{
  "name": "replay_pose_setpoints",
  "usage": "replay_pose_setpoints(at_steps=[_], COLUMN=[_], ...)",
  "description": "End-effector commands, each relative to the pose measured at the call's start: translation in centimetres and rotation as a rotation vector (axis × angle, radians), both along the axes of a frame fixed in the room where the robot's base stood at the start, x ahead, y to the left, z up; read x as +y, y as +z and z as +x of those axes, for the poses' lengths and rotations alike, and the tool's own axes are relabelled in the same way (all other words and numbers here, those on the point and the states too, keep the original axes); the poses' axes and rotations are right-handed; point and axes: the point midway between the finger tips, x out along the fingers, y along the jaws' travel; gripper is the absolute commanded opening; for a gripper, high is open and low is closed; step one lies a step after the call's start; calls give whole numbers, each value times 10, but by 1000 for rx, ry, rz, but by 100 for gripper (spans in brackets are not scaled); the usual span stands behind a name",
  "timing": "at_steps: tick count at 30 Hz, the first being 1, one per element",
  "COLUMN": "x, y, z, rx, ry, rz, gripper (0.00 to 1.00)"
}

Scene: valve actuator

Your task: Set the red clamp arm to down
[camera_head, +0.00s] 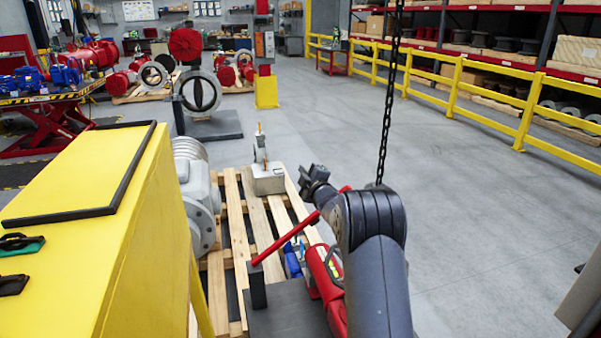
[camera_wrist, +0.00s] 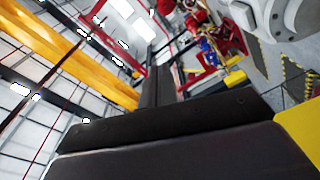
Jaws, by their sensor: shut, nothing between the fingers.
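The red clamp arm (camera_head: 290,236) is a long red bar in the head view. It slants up from a black block (camera_head: 257,287) at lower left to upper right, where my arm partly covers it. My gripper (camera_head: 312,178) is above the pallet, up and left of the bar's upper part, and looks apart from it. Its fingers are shut and empty. In the wrist view the dark gripper (camera_wrist: 158,85) fills the lower middle, and I cannot make out the clamp arm there.
A wooden pallet (camera_head: 235,222) carries a grey motor (camera_head: 196,200), a small grey box fixture (camera_head: 267,180) and a red body (camera_head: 326,275). A yellow cabinet (camera_head: 130,245) stands at left. A black chain (camera_head: 388,110) hangs just behind my arm. Open floor lies right.

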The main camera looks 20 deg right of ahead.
Motion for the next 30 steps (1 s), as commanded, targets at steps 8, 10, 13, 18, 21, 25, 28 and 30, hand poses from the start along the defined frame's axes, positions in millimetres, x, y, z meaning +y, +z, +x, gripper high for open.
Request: replay_pose_setpoints(at_steps=[8, 10, 13, 18, 21, 25, 28, 30], x=[-1, -1, -2, -5, -7, -7, -7, -8], y=[0, -2, -3, -4, -4, -4, -3, -3], z=[-6, -13, -26, -50, -61, -71, -74, -75], rx=[-1, -1, -1, -1, -1, 0, -1, -1], ry=[0, 0, 0, -1, -1, 0, 0, 1], rz=[-1, -1, -1, 0, 0, 0, -1, 0], gripper=[0, 0, 0, 0, 0, 0, 0, 0])
